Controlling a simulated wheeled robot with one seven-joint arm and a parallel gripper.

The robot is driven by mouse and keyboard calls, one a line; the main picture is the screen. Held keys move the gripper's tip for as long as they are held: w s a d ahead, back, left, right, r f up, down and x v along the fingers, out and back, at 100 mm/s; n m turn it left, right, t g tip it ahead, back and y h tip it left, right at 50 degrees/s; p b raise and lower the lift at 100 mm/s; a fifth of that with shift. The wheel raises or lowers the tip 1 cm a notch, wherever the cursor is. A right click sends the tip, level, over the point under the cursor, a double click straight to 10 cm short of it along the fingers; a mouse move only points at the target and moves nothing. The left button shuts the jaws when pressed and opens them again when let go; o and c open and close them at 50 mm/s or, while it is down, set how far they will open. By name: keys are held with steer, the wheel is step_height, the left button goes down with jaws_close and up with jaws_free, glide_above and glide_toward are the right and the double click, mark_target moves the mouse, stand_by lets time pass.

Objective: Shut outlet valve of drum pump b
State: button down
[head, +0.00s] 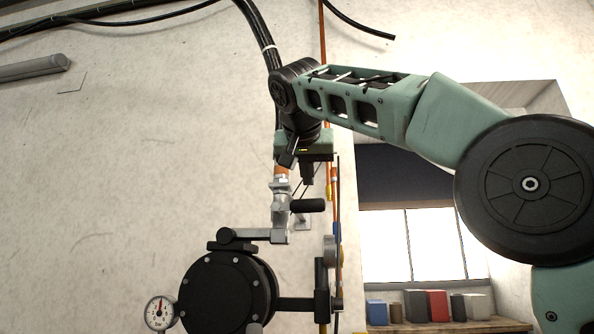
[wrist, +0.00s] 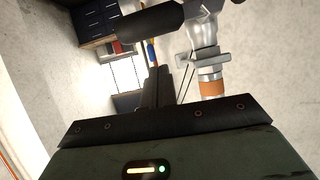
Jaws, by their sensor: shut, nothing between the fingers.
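A silver outlet valve (head: 281,209) with a black lever grip (head: 308,205) stands above a black pump body (head: 222,292). The grip points sideways to the right, across the upright pipe. In the wrist view the grip (wrist: 138,22) and the silver valve (wrist: 203,38) show near the top, above an orange band (wrist: 212,88). My gripper (head: 307,181) points down, is shut and empty, and appears just above the grip, apart from it. Its dark shut fingers (wrist: 157,85) show in the wrist view. No label telling which pump this is can be read.
A pressure gauge (head: 160,312) sits at the pump's lower left. An orange vertical line (head: 323,60) and black hoses (head: 258,35) run close to my arm. A window (head: 412,245) and a shelf with several boxes (head: 437,305) are at the right.

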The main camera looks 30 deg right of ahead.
steer(key=r+v, duration=0.1)
steer(key=v, duration=0.9)
steer(key=shift+w, duration=0.2)
steer(key=w+a+f+n+g+y, duration=0.1)
steer(key=w+a+f+n+y, duration=0.2)
steer(key=f, duration=0.4)
steer(key=w+a+f+n+g+y, duration=0.1)
steer(key=w+a+f+n, duration=0.1)
steer(key=a+f+n, duration=0.35)
steer(key=s+a+f+n+g+y, duration=0.1)
steer(key=s+a+f, duration=0.15)
steer(key=f, duration=0.65)
steer(key=s+a+f+n+g+y, duration=0.15)
steer(key=a+f, duration=0.25)
steer(key=f, duration=0.5)
steer(key=s+d+f+n+g, duration=0.1)
steer(key=s+d+f+g, duration=0.1)
steer(key=s+f, duration=1)
steer(key=s+d+f+n+g+y+p, duration=0.1)
steer(key=s+f+g, duration=0.3)
steer(key=s+f, duration=0.8)
step_height(320, 180, down, 6)
steer(key=shift+d+r+n, duration=0.1)
steer(key=shift+d+n, duration=0.55)
steer(key=shift+n, duration=0.15)
